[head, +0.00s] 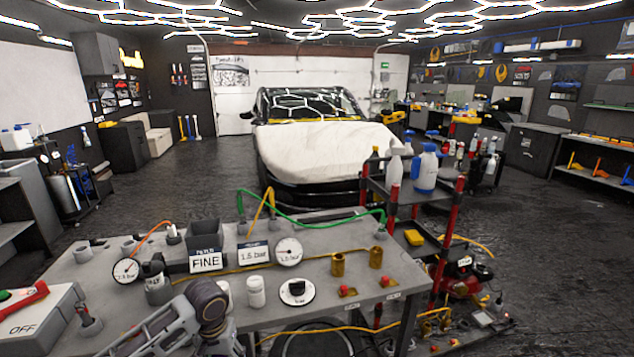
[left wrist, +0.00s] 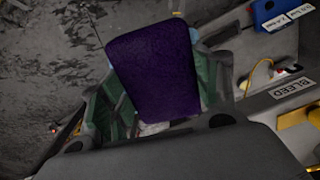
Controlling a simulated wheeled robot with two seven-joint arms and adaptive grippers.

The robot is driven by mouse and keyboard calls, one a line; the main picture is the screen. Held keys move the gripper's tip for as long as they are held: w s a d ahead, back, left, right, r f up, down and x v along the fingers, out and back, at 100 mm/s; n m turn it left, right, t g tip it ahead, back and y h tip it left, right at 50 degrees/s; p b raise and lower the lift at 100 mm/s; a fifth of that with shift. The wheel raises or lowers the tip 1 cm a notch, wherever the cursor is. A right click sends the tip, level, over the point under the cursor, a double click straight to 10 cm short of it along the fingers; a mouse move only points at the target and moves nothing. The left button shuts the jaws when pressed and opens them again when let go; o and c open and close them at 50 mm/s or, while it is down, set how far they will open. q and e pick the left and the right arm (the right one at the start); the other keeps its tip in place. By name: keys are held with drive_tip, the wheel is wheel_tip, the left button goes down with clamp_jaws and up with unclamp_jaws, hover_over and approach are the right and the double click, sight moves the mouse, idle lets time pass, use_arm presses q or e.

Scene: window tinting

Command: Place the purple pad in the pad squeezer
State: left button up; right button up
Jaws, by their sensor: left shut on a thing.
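The purple pad (left wrist: 153,72) is a dark rounded block in the left wrist view. My left gripper (left wrist: 160,85) is shut on it, with a green-grey finger on each side; the pad stands out past the fingers. The pad does not show in the head view, where part of my left arm enters at the bottom over the grey table (head: 225,285). I cannot make out for certain which thing is the pad squeezer. My right gripper is in neither view.
The table carries a grey bin (head: 205,240) by a FINE sign, gauges (head: 126,270), a white jar (head: 256,292), brass fittings (head: 338,264) and hoses. A red-posted cart (head: 445,240) with bottles stands at right. A BLEED label (left wrist: 292,87) shows in the left wrist view.

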use_arm(q)
drive_tip(key=s+f, duration=0.4)
drive_tip(key=f, duration=1.1)
